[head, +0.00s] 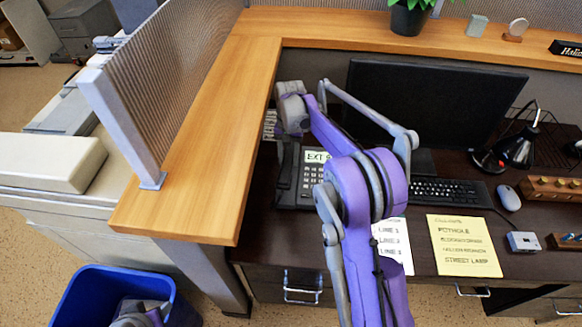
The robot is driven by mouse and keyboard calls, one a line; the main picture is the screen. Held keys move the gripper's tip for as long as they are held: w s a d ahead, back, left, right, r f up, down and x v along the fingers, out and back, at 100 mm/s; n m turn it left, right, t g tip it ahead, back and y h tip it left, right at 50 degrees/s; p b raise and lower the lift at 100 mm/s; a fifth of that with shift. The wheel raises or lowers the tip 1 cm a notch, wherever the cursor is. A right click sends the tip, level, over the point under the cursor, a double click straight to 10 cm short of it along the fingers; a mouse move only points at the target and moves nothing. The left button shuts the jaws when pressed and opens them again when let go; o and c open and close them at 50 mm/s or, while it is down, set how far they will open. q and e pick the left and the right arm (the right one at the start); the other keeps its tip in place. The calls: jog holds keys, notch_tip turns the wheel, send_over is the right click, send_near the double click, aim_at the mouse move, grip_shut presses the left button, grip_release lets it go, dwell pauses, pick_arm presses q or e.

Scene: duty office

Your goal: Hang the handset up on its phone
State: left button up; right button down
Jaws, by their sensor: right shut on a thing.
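The desk phone (312,180) is dark, with a keypad and a light label reading EXT. It sits on the dark desk left of the monitor, partly covered by my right arm. My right gripper (289,106) is above and behind the phone, near the wooden ledge, and is shut on the handset. The gripper hides most of the handset, so its tilt and whether it touches the phone cannot be made out. A grey and purple part of my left gripper (136,318) shows at the bottom edge over the blue bin; its fingers cannot be made out.
A wooden ledge (190,165) with a ribbed screen (175,75) borders the desk on the left. The monitor (430,110), keyboard (450,192) and mouse (508,197) are to the right. A line list (392,246) and yellow sheet (463,246) lie in front. A blue bin (85,285) stands lower left.

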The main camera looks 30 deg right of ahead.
aim_at(288, 166)
jog(key=shift+w+d+f+n, duration=0.15)
jog(key=shift+w+n, duration=0.15)
jog(key=shift+w, duration=0.2)
jog(key=shift+f, duration=0.15)
jog(key=shift+f+b, duration=1.05)
jog(key=shift+f, duration=1.3)
jog(key=shift+f+b, duration=0.5)
jog(key=shift+f, duration=0.4)
jog(key=shift+f+b, duration=0.35)
jog(key=shift+b, duration=0.05)
jog(key=shift+c, duration=1.8)
grip_release()
